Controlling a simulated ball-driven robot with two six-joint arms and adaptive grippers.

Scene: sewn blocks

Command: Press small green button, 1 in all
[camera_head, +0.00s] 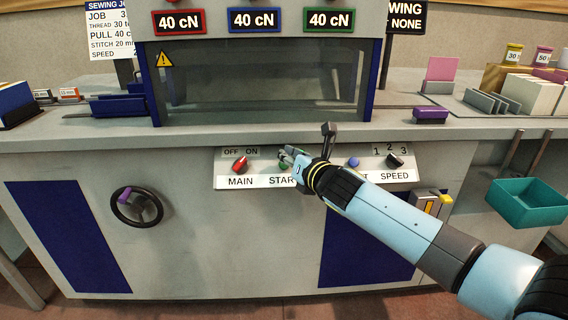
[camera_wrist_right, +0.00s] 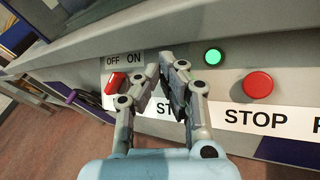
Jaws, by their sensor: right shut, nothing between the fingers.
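A green button (camera_head: 284,164) shows in part just above the START label in the head view, partly covered by my right gripper (camera_head: 285,153). In the right wrist view a round green piece (camera_wrist_right: 212,57) is lit on the panel, right of the fingertips; I cannot tell if it is the same button or a lamp. My right gripper (camera_wrist_right: 168,68) is shut and empty, its tips close over the panel above the START label. Whether it touches the button is hidden. My left gripper is in neither view.
The red MAIN switch (camera_head: 240,164) is left of the gripper. The red STOP button (camera_wrist_right: 258,85) is to its right. A lever (camera_head: 328,135) stands close beside the wrist. A blue button (camera_head: 353,162) and SPEED knob (camera_head: 394,161) are further right.

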